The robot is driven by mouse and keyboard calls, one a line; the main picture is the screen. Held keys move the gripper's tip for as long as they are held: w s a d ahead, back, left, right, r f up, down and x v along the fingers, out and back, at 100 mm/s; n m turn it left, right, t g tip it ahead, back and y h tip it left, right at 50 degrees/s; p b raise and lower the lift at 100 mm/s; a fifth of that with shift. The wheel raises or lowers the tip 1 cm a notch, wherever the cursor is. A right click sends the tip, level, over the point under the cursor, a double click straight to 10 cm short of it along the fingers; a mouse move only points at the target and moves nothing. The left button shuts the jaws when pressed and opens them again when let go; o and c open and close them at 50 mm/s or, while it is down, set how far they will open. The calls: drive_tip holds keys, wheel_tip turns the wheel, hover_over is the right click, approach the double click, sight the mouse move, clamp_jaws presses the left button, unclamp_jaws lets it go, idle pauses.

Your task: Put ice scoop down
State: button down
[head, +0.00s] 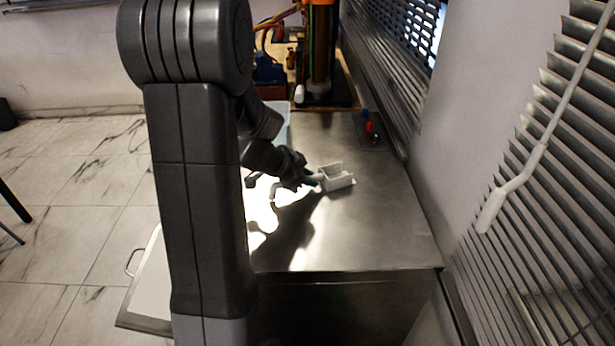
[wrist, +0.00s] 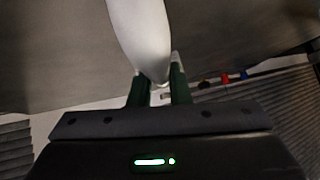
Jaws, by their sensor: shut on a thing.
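The ice scoop (head: 337,179) is a small white, open, box-like piece just beyond my fingertips, over the steel counter (head: 370,225). My gripper (head: 312,181) is shut on the scoop's handle end, to the left of its bowl. In the wrist view a smooth white part of the scoop (wrist: 142,35) narrows down to between the dark green fingers of my gripper (wrist: 158,88). The head view does not show clearly whether the scoop touches the counter. My arm hides part of the counter's left side.
Small red and blue items (head: 369,128) stand at the counter's back right, by the louvred shutter (head: 395,75). A tall rig (head: 321,50) with coloured cables is behind. An open panel with a handle (head: 145,285) juts out at lower left. The counter's front right is clear.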

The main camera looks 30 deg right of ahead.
drive_tip(key=c, duration=1.4)
unclamp_jaws()
drive_tip(key=shift+o, duration=0.2)
drive_tip(key=shift+r, duration=0.25)
drive_tip(key=p+v, duration=0.2)
drive_tip(key=v, duration=1)
drive_tip(key=shift+f, duration=0.1)
